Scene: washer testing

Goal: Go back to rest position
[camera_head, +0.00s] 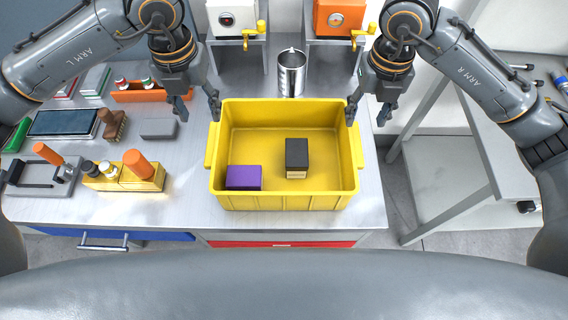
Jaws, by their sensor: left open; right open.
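My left gripper (197,108) hangs over the table at the left of the yellow crate (283,202), its fingers apart and empty. My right gripper (366,114) hangs at the crate's right side, also open and empty. One finger of each is close to the crate's side rim; I cannot tell whether they touch it. The crate holds a purple block (243,178) at its front left and a black-topped box (297,156) right of its middle.
A metal cup (291,73) stands behind the crate. White (232,18) and orange (339,18) machines with yellow taps are at the back. An orange tray (150,94), a yellow holder (130,182) and several tools crowd the table's left. A second table (500,160) stands at the right.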

